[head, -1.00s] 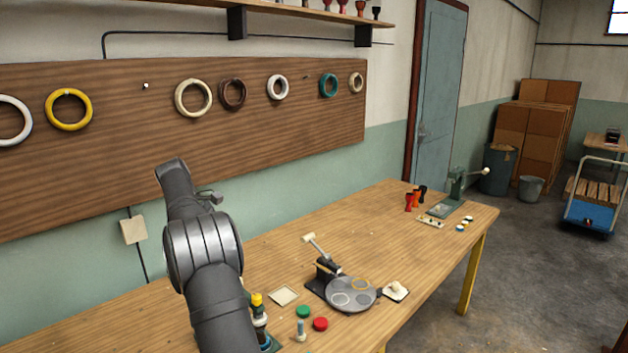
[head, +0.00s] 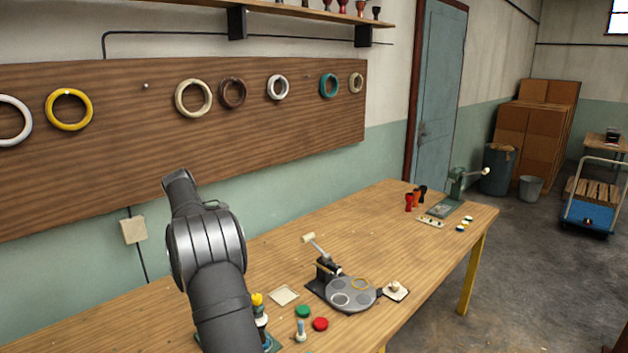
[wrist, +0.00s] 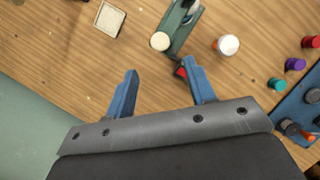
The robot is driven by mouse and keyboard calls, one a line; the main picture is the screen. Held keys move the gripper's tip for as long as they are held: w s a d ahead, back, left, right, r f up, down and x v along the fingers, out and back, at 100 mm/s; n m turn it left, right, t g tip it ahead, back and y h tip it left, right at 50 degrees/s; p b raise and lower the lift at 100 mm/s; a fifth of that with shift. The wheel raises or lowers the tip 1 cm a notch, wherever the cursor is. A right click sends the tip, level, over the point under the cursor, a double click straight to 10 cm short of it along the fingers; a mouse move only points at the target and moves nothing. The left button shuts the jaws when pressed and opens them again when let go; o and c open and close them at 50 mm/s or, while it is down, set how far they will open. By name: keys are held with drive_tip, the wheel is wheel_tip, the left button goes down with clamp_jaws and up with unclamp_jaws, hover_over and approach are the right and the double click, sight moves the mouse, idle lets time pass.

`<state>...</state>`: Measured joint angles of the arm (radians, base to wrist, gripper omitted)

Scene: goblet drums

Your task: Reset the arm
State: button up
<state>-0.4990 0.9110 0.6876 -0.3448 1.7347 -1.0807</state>
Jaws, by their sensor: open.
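My gripper (wrist: 162,92) is in the wrist view, its two blue fingers spread apart with nothing between them. It hangs above the wooden table (wrist: 60,60), which also shows in the head view (head: 385,225). In the head view my arm rises at the left front of the table, and its gripper end is hidden behind or beyond the arm links.
A black-based device with a grey disc (head: 350,293) stands mid-table, beside a green disc (head: 303,311) and a red disc (head: 320,323). A green press (head: 452,196) and small goblet shapes (head: 409,201) stand at the far end.

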drive_tip(key=x, duration=0.8)
drive_tip(key=shift+d+f, duration=0.1)
drive_tip(key=shift+f, duration=0.25)
drive_tip(key=shift+d+f+n, duration=0.15)
drive_tip(key=shift+f+n, duration=0.15)
drive_tip(key=shift+f, duration=0.05)
drive_tip(key=n, duration=0.2)
drive_tip(key=n+t, duration=0.1)
drive_tip(key=shift+s+r+n+t, duration=0.1)
drive_tip(key=shift+s+n+t, duration=0.1)
drive_tip(key=shift+n+t, duration=0.15)
drive_tip(key=n+t+y, duration=0.1)
drive_tip(key=n, duration=0.2)
drive_tip(key=shift+s+d+n, duration=0.1)
drive_tip(key=shift+n, duration=0.25)
drive_tip(key=n+t+y, duration=0.1)
drive_tip(key=n, duration=0.2)
drive_tip(key=shift+s+d+n+t+y, duration=0.1)
drive_tip(key=shift+n+t+y, duration=0.2)
drive_tip(key=shift+n, duration=0.75)
drive_tip(key=shift+d+n+t+y, duration=0.1)
drive_tip(key=shift+n+y, duration=0.3)
drive_tip(key=shift+n, duration=0.65)
